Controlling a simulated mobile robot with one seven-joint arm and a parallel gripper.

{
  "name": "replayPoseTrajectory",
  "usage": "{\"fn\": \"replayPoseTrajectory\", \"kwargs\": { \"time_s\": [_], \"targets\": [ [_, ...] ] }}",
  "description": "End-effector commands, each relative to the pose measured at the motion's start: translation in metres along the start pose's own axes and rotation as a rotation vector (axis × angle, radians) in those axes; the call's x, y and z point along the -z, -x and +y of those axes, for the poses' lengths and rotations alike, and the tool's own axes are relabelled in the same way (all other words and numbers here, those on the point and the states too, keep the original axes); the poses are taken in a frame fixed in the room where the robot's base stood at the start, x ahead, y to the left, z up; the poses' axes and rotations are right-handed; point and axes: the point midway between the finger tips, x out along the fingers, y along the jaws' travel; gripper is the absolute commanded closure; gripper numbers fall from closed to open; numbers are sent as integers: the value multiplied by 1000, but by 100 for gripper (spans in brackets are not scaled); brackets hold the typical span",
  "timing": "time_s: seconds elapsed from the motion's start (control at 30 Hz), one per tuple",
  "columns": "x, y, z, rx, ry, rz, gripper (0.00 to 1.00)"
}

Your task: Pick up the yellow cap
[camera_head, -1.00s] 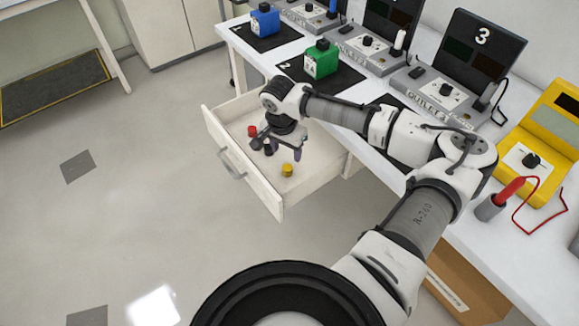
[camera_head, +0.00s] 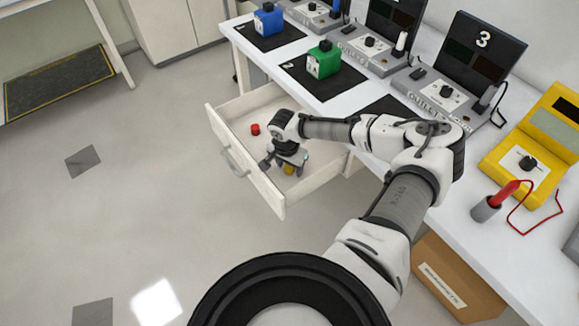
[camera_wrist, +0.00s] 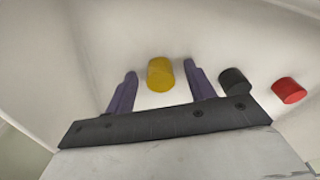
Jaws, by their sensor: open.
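The yellow cap (camera_wrist: 160,74) lies on the floor of the open drawer (camera_head: 262,181). In the wrist view it sits between and slightly beyond the tips of my gripper's two purple fingers (camera_wrist: 160,82), with space on both sides. In the head view the yellow cap (camera_head: 289,170) shows only partly beneath my gripper (camera_head: 285,166), which is low inside the drawer. My gripper is open and holds nothing.
A black cap (camera_wrist: 234,82) stands close beside the right finger, and a red cap (camera_wrist: 289,90) lies farther right. The red cap (camera_head: 255,129) is near the drawer's back left in the head view. Drawer walls and the worktop (camera_head: 397,165) border the space.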

Motion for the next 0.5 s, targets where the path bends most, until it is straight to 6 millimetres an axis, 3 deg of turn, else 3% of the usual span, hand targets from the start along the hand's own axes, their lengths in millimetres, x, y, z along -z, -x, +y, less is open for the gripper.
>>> {"fn": "replayPoseTrajectory", "kwargs": {
  "time_s": [0.07, 0.4, 0.5],
  "targets": [
    [0, 0, 0, 0, 0, 0, 47],
    [0, 0, 0, 0, 0, -1, 92],
    [0, 0, 0, 0, 0, -1, 93]
  ]
}}
